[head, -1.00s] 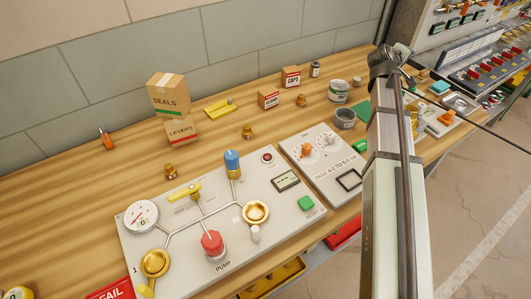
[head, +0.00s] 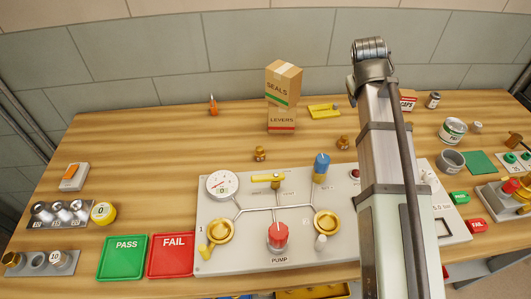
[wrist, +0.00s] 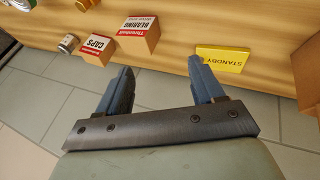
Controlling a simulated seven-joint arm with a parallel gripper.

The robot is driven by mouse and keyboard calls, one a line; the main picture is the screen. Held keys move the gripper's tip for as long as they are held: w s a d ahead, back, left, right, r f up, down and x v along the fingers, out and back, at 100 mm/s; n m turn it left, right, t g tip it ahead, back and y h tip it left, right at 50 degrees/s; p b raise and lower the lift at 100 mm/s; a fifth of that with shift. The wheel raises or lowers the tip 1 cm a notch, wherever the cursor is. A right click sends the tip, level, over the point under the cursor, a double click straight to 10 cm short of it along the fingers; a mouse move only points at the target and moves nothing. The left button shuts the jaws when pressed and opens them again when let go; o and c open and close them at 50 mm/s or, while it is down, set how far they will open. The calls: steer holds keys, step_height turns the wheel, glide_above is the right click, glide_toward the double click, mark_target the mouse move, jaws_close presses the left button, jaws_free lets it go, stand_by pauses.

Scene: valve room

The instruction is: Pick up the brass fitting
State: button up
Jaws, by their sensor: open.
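Small brass fittings stand upright on the wooden bench in the head view. One brass fitting (head: 260,154) is behind the panel's gauge, and another brass fitting (head: 343,142) is farther right, close to my arm. My gripper (wrist: 160,68) shows in the wrist view with its two blue fingers apart and nothing between them. In the head view my arm rises across the right of the panel and hides part of the bench; the fingers cannot be made out there.
The valve panel (head: 212,258) fills the bench front. Stacked SEALS (head: 283,84) and LEVERS (head: 281,121) boxes stand behind the fittings. A yellow STANDBY sign (wrist: 223,59) and CAPS box (wrist: 97,47) show in the wrist view. The left rear bench is mostly clear.

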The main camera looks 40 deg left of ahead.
steer(key=s+a+n+g+y, duration=0.1)
steer(key=s+a+n+g, duration=0.15)
steer(key=s+a, duration=1.05)
steer(key=g, duration=0.3)
glide_toward(260, 148)
steer(key=shift+n, duration=0.35)
steer(key=f, duration=0.5)
steer(key=shift+w+a+f, duration=0.1)
steer(key=shift+w+a, duration=0.1)
steer(key=shift+a, duration=0.1)
steer(key=shift+a+f, duration=0.15)
steer(key=shift+f, duration=1.15)
steer(key=shift+a+f, duration=0.1)
steer(key=shift+f, duration=1.2)
steer(key=shift+c, duration=0.3)
steer(key=c, duration=1.1)
steer(key=shift+r, duration=5)
